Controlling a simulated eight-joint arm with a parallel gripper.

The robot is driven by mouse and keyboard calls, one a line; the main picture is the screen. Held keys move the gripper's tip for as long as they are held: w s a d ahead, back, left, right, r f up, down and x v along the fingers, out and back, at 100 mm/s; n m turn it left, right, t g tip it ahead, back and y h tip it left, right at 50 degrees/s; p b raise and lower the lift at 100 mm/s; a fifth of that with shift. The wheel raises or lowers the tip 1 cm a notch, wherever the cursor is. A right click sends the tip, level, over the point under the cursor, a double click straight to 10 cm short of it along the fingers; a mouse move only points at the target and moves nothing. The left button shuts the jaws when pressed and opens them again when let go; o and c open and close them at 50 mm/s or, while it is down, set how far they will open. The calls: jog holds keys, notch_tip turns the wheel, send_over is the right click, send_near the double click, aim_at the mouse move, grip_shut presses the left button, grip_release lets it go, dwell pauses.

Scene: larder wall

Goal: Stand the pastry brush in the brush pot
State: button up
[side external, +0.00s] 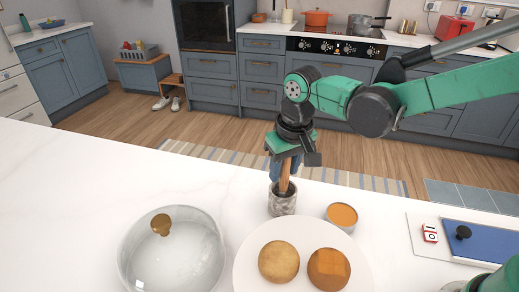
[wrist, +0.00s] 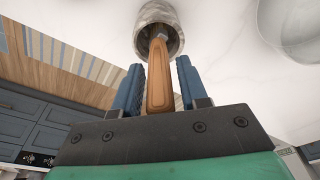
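The brush pot (side external: 282,206), a grey mottled cylinder, stands upright on the white counter; it also shows at the top of the wrist view (wrist: 156,12). The pastry brush's wooden handle (wrist: 159,80) rises from the pot's mouth, and its lower end is inside the pot. The bristles are hidden. My gripper (wrist: 159,82) is above the pot, pointing down, with its two blue fingers on either side of the handle. Narrow gaps show between the fingers and the handle, so the fingers look open around it. My gripper also shows in the side view (side external: 285,168).
A small bowl of orange contents (side external: 342,215) stands close to the right of the pot. A white plate (side external: 305,236) with two bread rolls is in front. A glass lid with a wooden knob (side external: 172,250) lies to the left. A blue board (side external: 480,242) is at the right.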

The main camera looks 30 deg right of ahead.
jog(key=shift+o, duration=1.1)
jog(key=r, duration=0.4)
jog(key=shift+s+r, duration=0.25)
jog(key=shift+s, duration=0.1)
jog(key=s+d+t, duration=0.5)
jog(key=s+d, duration=0.3)
jog(key=d, duration=0.2)
jog(key=shift+r, duration=0.25)
